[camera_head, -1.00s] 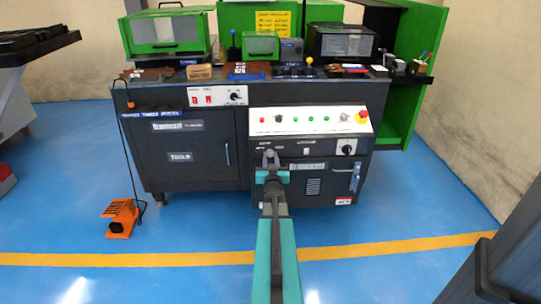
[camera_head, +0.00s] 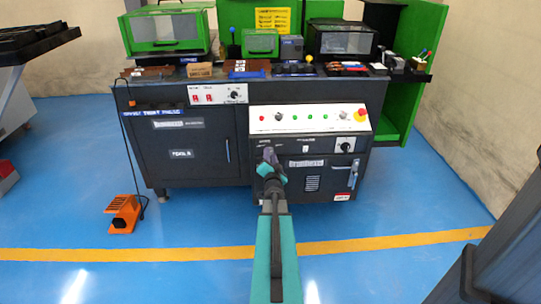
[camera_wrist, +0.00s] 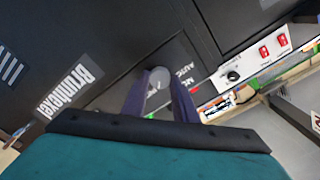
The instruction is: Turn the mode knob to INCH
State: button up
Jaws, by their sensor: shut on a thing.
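The mode knob (camera_wrist: 158,78) is a round grey knob on the dark front panel of the machine. In the wrist view it sits between the tips of my two dark fingers. My gripper (camera_wrist: 159,88) is shut on it. The label AUTO shows just right of the knob, with another, partly hidden label near it. Which label the knob points to I cannot tell. In the head view my gripper (camera_head: 268,154) is at the left of the lower control panel, tilted, and hides the knob.
Above is a white panel (camera_head: 308,121) with buttons and a red emergency stop (camera_head: 361,114). A black rotary switch (camera_head: 345,145) and a small white switch (camera_head: 306,149) lie to the right. An orange foot pedal (camera_head: 122,213) stands on the floor at left.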

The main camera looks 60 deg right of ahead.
jog(key=shift+w+a+f, duration=0.1)
jog(key=shift+w+a, duration=0.1)
jog(key=o, duration=1.1)
jog(key=shift+c, duration=0.2)
jog(key=shift+s+d, duration=0.1)
jog(key=shift+s, duration=0.1)
jog(key=p+v, duration=0.7)
jog(key=v, duration=0.6)
jog(key=shift+a, duration=0.3)
jog(key=shift+s, duration=0.1)
